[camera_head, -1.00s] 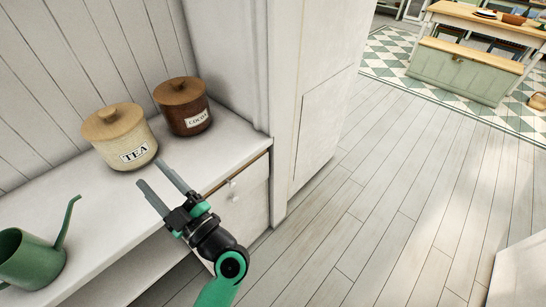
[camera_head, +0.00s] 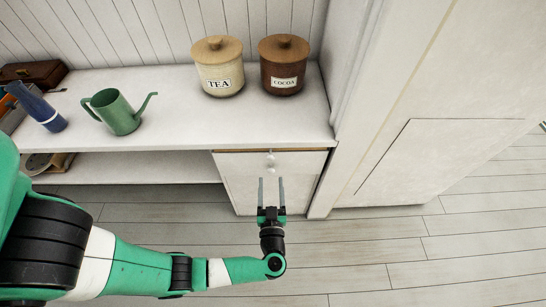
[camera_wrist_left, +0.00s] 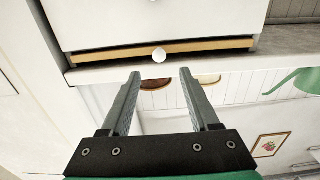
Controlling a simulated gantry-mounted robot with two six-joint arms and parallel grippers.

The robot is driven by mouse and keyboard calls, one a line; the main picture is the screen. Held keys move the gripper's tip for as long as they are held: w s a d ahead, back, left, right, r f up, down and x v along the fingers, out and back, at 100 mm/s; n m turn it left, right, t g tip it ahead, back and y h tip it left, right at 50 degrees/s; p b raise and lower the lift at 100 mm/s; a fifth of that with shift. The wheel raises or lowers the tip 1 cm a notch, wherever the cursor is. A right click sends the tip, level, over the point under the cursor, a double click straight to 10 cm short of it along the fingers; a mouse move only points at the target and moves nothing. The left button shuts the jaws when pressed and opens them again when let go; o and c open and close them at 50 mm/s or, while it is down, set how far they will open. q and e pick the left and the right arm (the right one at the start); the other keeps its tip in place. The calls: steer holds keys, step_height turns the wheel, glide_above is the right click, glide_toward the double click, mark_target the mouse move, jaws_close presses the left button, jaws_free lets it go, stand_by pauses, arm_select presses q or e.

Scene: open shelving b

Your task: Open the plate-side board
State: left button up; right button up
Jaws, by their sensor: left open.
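A white cabinet front (camera_head: 245,182) is set under the right end of the white counter, with small pale knobs (camera_head: 270,156) near its top. A wood-coloured strip runs along its top edge; I cannot tell whether the front is slightly ajar. In the left wrist view, which is upside down, the front (camera_wrist_left: 170,20), a round knob (camera_wrist_left: 158,55) and the strip with a dark gap show beyond the fingers. My left gripper (camera_head: 271,190) is open and empty, its fingers pointing at the front just below the knobs. The right gripper is not in view.
On the counter (camera_head: 180,110) stand a tea canister (camera_head: 220,85), a cocoa canister (camera_head: 284,80), a green watering can (camera_head: 118,112) and a blue item (camera_head: 42,110). A round object (camera_head: 38,163) lies on the lower shelf. A tall white panel (camera_head: 420,100) rises at right; the floor is clear.

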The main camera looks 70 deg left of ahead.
mark_target(271, 159)
arm_select(q)
steer(key=b+x, duration=0.3)
steer(key=x, duration=0.7)
steer(key=shift+w+a, duration=0.15)
steer(key=shift+a, duration=0.1)
jaws_close()
stand_by(0.9)
